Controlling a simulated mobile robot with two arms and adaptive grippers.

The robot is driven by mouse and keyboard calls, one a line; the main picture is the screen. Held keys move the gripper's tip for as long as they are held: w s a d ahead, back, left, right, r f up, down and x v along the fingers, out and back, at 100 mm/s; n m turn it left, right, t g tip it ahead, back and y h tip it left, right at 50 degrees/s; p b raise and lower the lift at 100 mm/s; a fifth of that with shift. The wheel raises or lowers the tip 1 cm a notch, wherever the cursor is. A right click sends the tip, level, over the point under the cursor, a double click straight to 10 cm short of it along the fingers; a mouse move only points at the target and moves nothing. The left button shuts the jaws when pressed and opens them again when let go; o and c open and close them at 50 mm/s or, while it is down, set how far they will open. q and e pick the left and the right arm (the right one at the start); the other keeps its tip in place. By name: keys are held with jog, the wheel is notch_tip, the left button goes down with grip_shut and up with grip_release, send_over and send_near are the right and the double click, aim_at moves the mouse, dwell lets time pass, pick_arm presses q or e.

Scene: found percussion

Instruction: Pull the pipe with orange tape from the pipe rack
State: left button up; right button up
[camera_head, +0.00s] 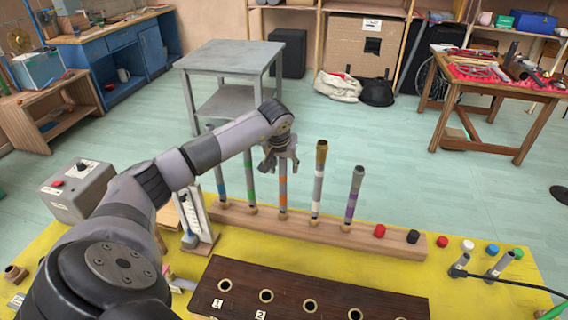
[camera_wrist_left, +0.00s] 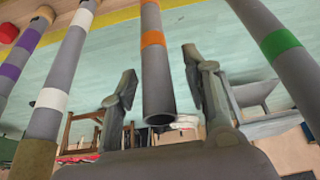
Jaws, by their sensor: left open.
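The pipe with orange tape (camera_head: 283,200) is grey and stands upright in the wooden pipe rack (camera_head: 300,233), in the middle of a row of pipes. My left gripper (camera_head: 281,162) is above the rack at the top of this pipe and hides its upper end in the head view. In the left wrist view the pipe's orange band (camera_wrist_left: 152,38) and open end show between two spread fingers, with gaps on both sides. The gripper is open. My right gripper is not in view.
A green-banded pipe (camera_head: 249,178) stands to the left, a white-banded pipe (camera_head: 318,185) and a purple-banded pipe (camera_head: 353,196) to the right. A dark board with holes (camera_head: 285,277) lies in front on the yellow table. Several coloured caps are at the right.

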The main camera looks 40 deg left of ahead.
pick_arm(q)
jog(key=shift+c, duration=0.5)
grip_shut()
jog(key=shift+r, duration=0.2)
jog(key=shift+d+r+p, duration=0.1)
jog(key=shift+r+p, duration=0.85)
jog(key=shift+r, duration=0.4)
jog(key=shift+r+p, duration=0.95)
jog(key=shift+r, duration=0.55)
